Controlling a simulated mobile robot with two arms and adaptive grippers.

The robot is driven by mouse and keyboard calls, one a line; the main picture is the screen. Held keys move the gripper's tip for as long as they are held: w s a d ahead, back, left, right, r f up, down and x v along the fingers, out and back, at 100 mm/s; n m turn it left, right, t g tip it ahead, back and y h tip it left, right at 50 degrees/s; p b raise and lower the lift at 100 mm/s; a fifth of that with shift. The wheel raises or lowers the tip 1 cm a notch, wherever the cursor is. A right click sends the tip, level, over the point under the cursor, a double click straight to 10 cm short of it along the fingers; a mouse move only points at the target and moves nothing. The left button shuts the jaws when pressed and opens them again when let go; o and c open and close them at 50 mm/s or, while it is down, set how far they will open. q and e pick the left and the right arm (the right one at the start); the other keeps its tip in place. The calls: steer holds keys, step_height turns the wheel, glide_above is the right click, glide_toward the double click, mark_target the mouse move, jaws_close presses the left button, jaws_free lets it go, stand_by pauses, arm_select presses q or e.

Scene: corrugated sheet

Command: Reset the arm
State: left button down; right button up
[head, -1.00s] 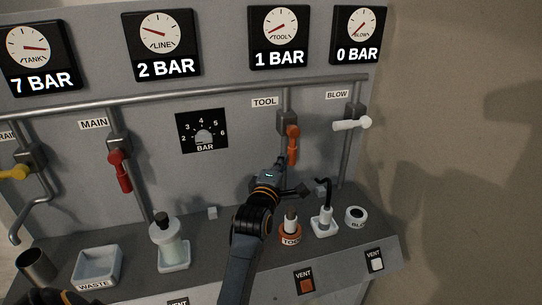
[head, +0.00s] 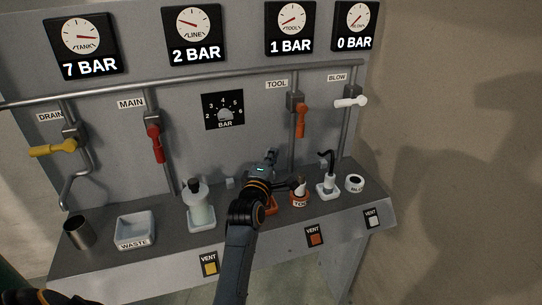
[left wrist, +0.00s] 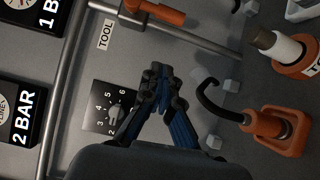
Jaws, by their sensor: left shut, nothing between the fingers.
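My left gripper (head: 272,156) is in front of the grey panel, below the BAR dial (head: 223,110) and to the left of the orange TOOL lever (head: 300,121). In the left wrist view its fingers (left wrist: 160,85) are together with nothing between them. The orange lever shows at the top of that view (left wrist: 165,10), apart from the fingers. The lever hangs down from its pipe. My left forearm hides part of the shelf. My right gripper is not in view.
The shelf (head: 110,262) holds a dark cup (head: 79,232), a WASTE tray (head: 135,244), a bottle in a white holder (head: 200,210), an orange TOOL holder (head: 299,198) and a white hooked stand (head: 327,188). An orange hooked stand (left wrist: 272,130) is beside my gripper. Red, yellow and white levers line the panel.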

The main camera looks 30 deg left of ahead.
arm_select(q)
steer(key=s+d+f+m+g+h, duration=0.2)
steer(key=s+d+f+m+g, duration=0.2)
steer(key=s+f+m, duration=0.35)
steer(key=s+d+f+m+g+h, duration=0.2)
steer(key=s+d+f+m+g, duration=0.15)
steer(key=s+f+m, duration=0.4)
steer(key=s+d+f+m+g, duration=0.2)
steer(key=s+m, duration=0.1)
steer(key=s, duration=0.5)
steer(key=s+d+f+m+g, duration=0.2)
steer(key=s, duration=0.5)
steer(key=s+d+f+m+g, duration=0.2)
steer(key=s+m+g, duration=0.1)
steer(key=s, duration=0.5)
step_height(320, 180, down, 28)
steer(key=s, duration=0.2)
steer(key=s+a+f+g, duration=0.2)
steer(key=s+a+f, duration=0.1)
steer(key=s+f, duration=1.1)
steer(key=shift+s+f+m, duration=0.15)
steer(key=shift+s+m, duration=0.15)
steer(key=shift+s, duration=0.85)
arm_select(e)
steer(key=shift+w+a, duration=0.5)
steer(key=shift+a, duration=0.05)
